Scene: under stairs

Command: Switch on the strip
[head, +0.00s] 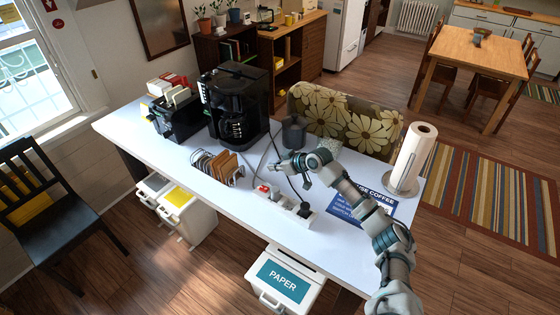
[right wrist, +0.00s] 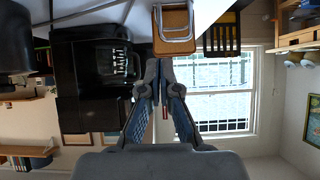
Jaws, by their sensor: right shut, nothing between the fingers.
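The white power strip (head: 282,204) lies on the white table, with a red switch (head: 263,188) at its left end and dark plugs and cables towards its right end. My right gripper (head: 277,168) is above the table just behind the red switch, apart from it as far as I can tell. Its fingers (right wrist: 159,80) are closed together with nothing between them in the right wrist view. The strip is not recognisable in the right wrist view. Whether the switch is on cannot be told. My left gripper is not in view.
A wire rack with brown boards (head: 218,166) stands left of the strip. A black coffee maker (head: 238,100) and a toaster (head: 178,115) are behind it. A dark grey jug (head: 293,134) is behind my gripper. A blue coffee sign (head: 362,207) and paper roll (head: 413,160) are at right.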

